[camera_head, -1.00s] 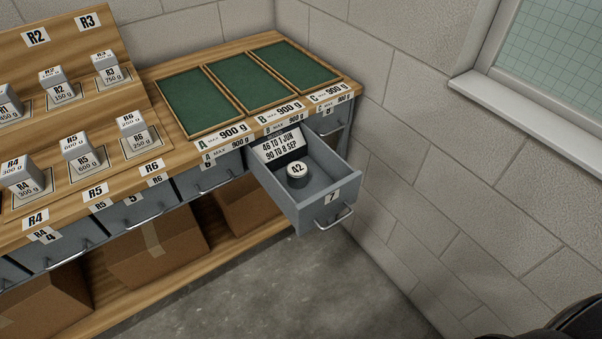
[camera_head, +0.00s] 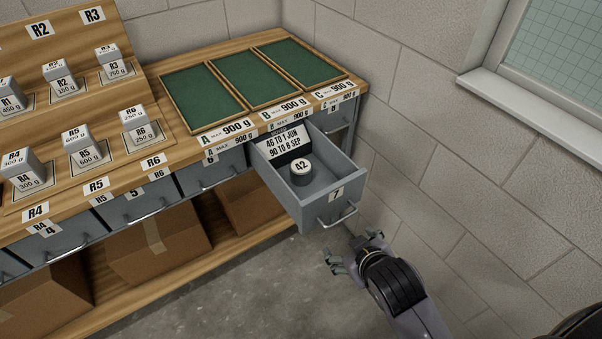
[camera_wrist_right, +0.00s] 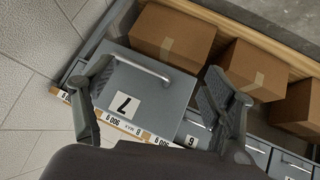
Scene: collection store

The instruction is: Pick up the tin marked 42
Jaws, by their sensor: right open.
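The tin marked 42 (camera_head: 301,171) is a small dark round tin with a white lid label. It stands upright inside the open drawer 7 (camera_head: 334,215), near a card reading 46 to 1 Jun, 90 to 8 Sep (camera_head: 285,147). My right gripper (camera_head: 354,253) is open and empty, in front of and below the drawer's front, apart from the tin. In the right wrist view, the drawer's front with its 7 label (camera_wrist_right: 125,105) and handle shows between the spread fingers (camera_wrist_right: 165,103); the tin is not seen there. My left gripper is not in view.
Green-lined trays (camera_head: 250,78) sit on the wooden bench above the drawer. Several marked weight blocks (camera_head: 85,150) stand at the left. Cardboard boxes (camera_head: 158,225) are on the lower shelf. A block wall (camera_head: 430,150) stands right of the drawer, with free floor in front.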

